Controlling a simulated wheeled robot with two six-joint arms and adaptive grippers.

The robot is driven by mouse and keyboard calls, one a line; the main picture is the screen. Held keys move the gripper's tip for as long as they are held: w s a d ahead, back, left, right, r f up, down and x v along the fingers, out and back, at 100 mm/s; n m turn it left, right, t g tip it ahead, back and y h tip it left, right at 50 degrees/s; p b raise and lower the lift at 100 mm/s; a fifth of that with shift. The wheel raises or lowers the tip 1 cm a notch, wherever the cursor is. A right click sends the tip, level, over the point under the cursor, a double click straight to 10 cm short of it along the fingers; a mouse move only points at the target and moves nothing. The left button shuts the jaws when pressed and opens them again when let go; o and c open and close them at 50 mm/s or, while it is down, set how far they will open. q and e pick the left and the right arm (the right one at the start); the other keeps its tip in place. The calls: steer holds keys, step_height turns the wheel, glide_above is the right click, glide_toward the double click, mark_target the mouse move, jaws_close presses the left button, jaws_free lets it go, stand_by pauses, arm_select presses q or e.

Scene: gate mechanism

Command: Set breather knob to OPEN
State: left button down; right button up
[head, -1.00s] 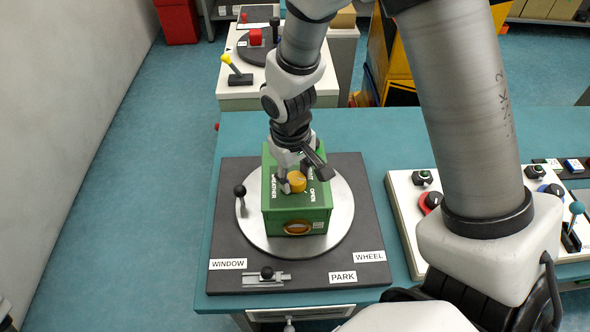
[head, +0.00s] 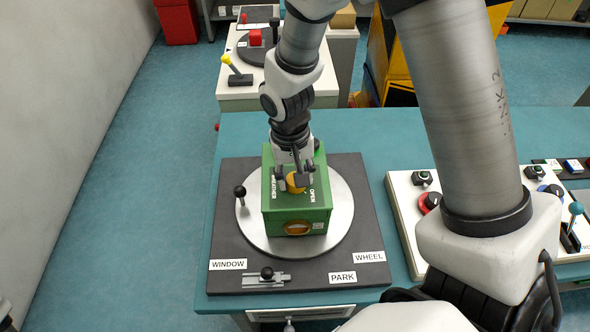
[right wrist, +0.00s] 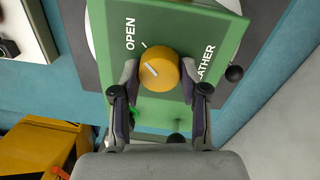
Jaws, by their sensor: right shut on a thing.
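The breather knob (head: 295,184) is a round orange-yellow knob on top of the green box (head: 290,222). In the right wrist view the knob (right wrist: 159,68) carries a short white line pointing to the upper left, roughly towards the OPEN label (right wrist: 130,33). A thin white tick (right wrist: 143,44) is on the box between knob and label. My right gripper (head: 294,182) comes down from above and is shut on the knob, with a finger on each side. It also shows in the right wrist view (right wrist: 160,88). My left gripper is not in view.
The box stands on a silver disc (head: 341,213) on a dark board (head: 225,285), with WINDOW, PARK and WHEEL labels. A black-knobbed lever (head: 240,192) stands left of the box and a slider (head: 267,275) in front. A white control panel (head: 402,205) lies right.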

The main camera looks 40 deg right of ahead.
mark_target(291, 179)
steer(key=shift+s, duration=0.1)
steer(key=o, duration=1.1)
steer(key=shift+o, duration=0.2)
steer(key=shift+r, duration=0.4)
step_height(291, 179, up, 11)
steer(key=shift+w+a, duration=0.3)
steer(key=shift+a, duration=0.05)
